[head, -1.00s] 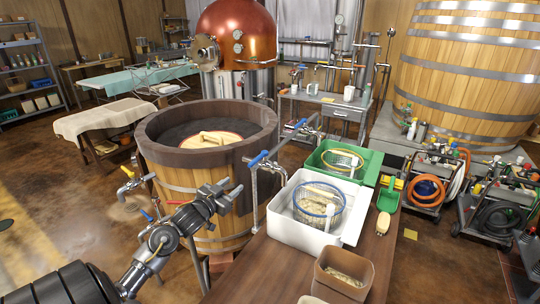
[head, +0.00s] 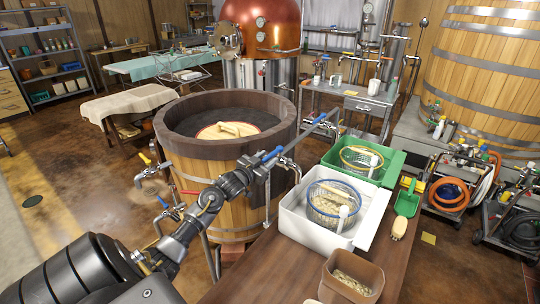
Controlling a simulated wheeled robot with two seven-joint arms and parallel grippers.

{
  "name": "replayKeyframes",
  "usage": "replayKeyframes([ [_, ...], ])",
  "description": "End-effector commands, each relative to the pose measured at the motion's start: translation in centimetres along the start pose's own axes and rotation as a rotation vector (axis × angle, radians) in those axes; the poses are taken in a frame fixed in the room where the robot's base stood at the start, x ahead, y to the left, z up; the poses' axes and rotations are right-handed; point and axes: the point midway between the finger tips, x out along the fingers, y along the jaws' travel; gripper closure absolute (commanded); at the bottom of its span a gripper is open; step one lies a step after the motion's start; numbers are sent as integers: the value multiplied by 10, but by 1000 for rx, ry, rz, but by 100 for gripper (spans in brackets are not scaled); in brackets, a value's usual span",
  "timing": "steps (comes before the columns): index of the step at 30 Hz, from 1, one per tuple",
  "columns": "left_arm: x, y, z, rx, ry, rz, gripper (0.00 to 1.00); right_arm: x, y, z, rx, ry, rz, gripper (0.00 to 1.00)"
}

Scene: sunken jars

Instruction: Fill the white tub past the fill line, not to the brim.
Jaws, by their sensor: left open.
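The white tub (head: 291,224) stands on the wooden bench, right of centre. A blue-rimmed basket (head: 333,203) with pale contents sits in it. I cannot make out a fill line or the water level. A tap with a blue lever (head: 272,155) is on the pipe at the tub's back left corner; its spout (head: 293,166) points toward the tub. My left gripper (head: 262,167) is open and empty beside this lever; I cannot tell whether it touches. My right gripper is not in view.
A green tub (head: 386,176) with a yellow-rimmed basket stands behind the white one, below another blue lever (head: 321,119). A brown bin (head: 352,286), a brush (head: 399,229) and a green scoop (head: 407,203) are on the bench. A large wooden vat (head: 225,185) stands left.

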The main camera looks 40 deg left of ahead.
Motion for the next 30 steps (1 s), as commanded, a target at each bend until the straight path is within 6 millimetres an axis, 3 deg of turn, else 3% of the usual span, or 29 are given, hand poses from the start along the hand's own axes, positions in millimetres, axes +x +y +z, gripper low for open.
replayKeyframes([
  [6, 21, -1, 0, -1, 0, -1, 59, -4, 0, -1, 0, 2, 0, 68],
  [16, 24, -1, 1, 0, -1, -2, 59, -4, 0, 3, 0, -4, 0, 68],
  [25, 23, -1, 1, 0, -1, -2, 97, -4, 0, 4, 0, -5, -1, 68],
  [30, 23, -1, 1, 0, -1, -2, 100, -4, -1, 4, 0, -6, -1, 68],
])
